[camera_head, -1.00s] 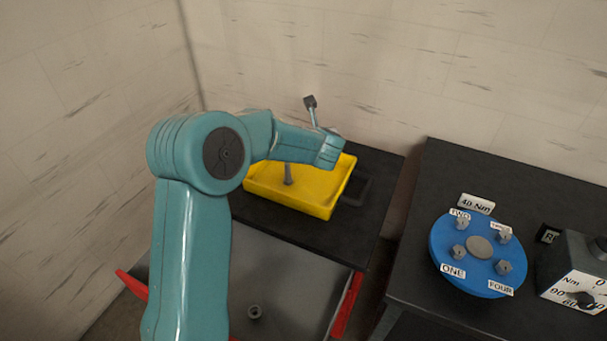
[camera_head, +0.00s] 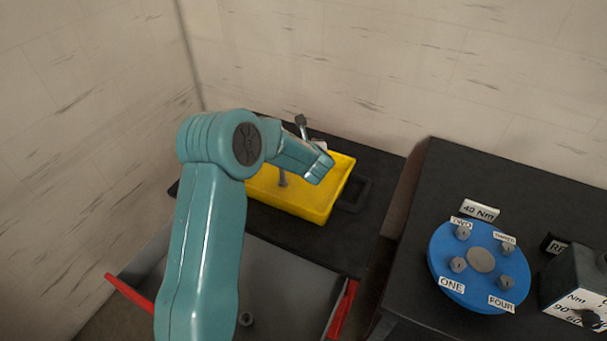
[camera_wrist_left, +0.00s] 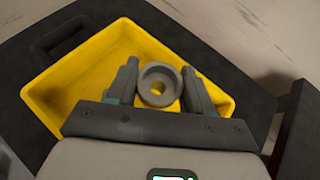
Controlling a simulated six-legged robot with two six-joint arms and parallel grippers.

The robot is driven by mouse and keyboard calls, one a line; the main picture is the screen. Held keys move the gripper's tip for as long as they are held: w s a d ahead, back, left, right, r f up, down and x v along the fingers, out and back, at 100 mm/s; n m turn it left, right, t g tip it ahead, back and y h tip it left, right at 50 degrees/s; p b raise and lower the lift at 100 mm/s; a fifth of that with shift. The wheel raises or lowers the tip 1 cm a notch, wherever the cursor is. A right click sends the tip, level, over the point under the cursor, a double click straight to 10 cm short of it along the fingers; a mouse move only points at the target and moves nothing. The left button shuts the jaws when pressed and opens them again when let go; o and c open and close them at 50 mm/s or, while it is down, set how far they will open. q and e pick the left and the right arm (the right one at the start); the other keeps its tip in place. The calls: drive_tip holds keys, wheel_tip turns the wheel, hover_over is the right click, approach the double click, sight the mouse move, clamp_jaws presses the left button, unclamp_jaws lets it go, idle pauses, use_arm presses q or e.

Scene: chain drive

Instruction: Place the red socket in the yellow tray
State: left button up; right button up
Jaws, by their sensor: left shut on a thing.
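My left gripper (camera_wrist_left: 160,82) is shut on a grey ring-shaped socket (camera_wrist_left: 146,75), seen end-on between the fingers in the left wrist view. No red shows on it. The yellow tray (camera_wrist_left: 66,76) lies behind and below the fingers; the socket appears over it, but I cannot tell its height. In the head view my left arm reaches over the yellow tray (camera_head: 322,206), and its forearm hides most of the gripper. A small grey upright piece (camera_head: 283,179) shows below the forearm, in front of the tray floor; I cannot tell what it is. My right gripper is out of view.
The tray stands on a black table (camera_head: 384,190) against the wall. Another grey socket (camera_head: 246,320) lies in a grey bin with red edges (camera_head: 290,285). A blue disc with labelled bolts (camera_head: 446,258) and a grey gauge box (camera_head: 577,273) stand on the right table.

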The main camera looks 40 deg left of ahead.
use_arm(q)
drive_tip(key=f, duration=0.3)
drive_tip(key=f+p, duration=0.1)
drive_tip(key=f, duration=0.3)
drive_tip(key=f+p, duration=0.1)
drive_tip(key=f, duration=0.2)
drive_tip(key=shift+s+d+f, duration=0.25)
drive_tip(key=shift+s+f, duration=0.05)
drive_tip(key=shift+f, duration=0.25)
drive_tip(key=shift+w+a+f, duration=0.15)
drive_tip(key=shift+f+b, duration=0.1)
drive_tip(key=shift+b, duration=0.4)
drive_tip(key=o, duration=1.1)
drive_tip(key=shift+o, duration=0.2)
drive_tip(key=shift+r+p, duration=0.4)
drive_tip(key=shift+p, duration=0.2)
drive_tip(key=b+v, duration=0.3)
drive_tip(key=v, duration=0.9)
drive_tip(key=shift+f, duration=0.25)
